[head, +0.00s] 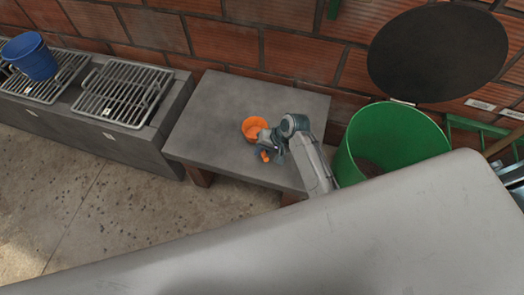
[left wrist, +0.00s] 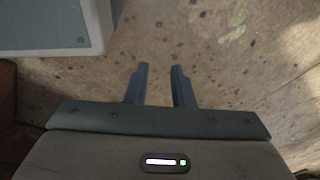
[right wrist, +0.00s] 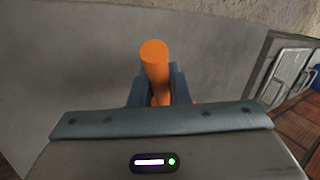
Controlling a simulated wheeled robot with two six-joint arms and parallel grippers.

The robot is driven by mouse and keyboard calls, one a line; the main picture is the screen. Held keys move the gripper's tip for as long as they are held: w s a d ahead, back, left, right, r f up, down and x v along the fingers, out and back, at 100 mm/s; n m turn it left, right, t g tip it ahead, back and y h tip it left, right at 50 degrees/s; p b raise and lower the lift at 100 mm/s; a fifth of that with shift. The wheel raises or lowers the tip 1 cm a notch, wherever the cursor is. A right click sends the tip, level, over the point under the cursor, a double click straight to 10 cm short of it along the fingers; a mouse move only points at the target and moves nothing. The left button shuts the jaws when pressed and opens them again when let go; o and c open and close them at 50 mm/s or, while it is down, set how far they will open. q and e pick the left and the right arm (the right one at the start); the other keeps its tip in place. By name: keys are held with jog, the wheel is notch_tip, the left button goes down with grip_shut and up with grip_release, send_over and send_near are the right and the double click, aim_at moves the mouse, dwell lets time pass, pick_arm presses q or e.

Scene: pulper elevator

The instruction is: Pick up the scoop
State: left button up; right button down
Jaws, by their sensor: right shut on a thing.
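The orange scoop (head: 254,125) is over the grey table, its round bowl opening upward in the head view. Its orange handle (right wrist: 154,60) stands between the fingers of my right gripper (right wrist: 157,88) in the right wrist view. My right gripper (head: 270,147) is shut on the handle; the bowl is out of the right wrist view. I cannot tell whether the scoop touches the table. My left gripper (left wrist: 159,72) shows only in the left wrist view, with its fingers apart and nothing between them, above the speckled floor.
The grey table (head: 225,100) is otherwise bare. A green barrel (head: 385,150) with a raised black lid (head: 437,53) stands right of it. A bench with metal grates (head: 120,92) and a blue bucket (head: 30,57) is at the left. A brick wall (head: 230,43) runs behind.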

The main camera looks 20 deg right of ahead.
jog(key=shift+r, duration=0.8)
jog(key=s+d+r, duration=0.1)
jog(key=s, duration=0.7)
jog(key=s+d, duration=0.2)
jog(key=s, duration=0.5)
jog(key=shift+s+d+r, duration=0.25)
jog(key=shift+s+r, duration=0.1)
